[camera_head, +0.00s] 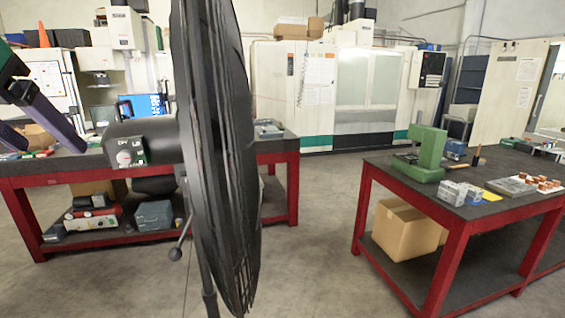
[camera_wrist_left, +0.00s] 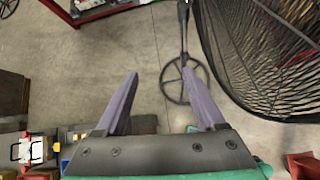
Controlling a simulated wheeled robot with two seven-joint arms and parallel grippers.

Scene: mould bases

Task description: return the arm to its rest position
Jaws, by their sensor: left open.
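My left gripper (camera_head: 50,146) comes in at the upper left of the head view, with a green wrist and dark purple fingers. It appears in front of the left red-framed bench (camera_head: 110,168). In the left wrist view the two fingers (camera_wrist_left: 160,74) stand wide apart with only grey floor and part of the fan's stand between them. It holds nothing. My right gripper is in neither view. Grey metal blocks (camera_head: 461,192) lie on the right red-framed bench (camera_head: 415,197), beside a grey plate with copper-coloured pieces (camera_head: 525,185).
A large black fan (camera_head: 215,150) stands upright close in front, hiding part of the left bench; its cage (camera_wrist_left: 265,50) and round foot (camera_wrist_left: 185,85) show near the fingers. A green press (camera_head: 425,155) stands on the right bench.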

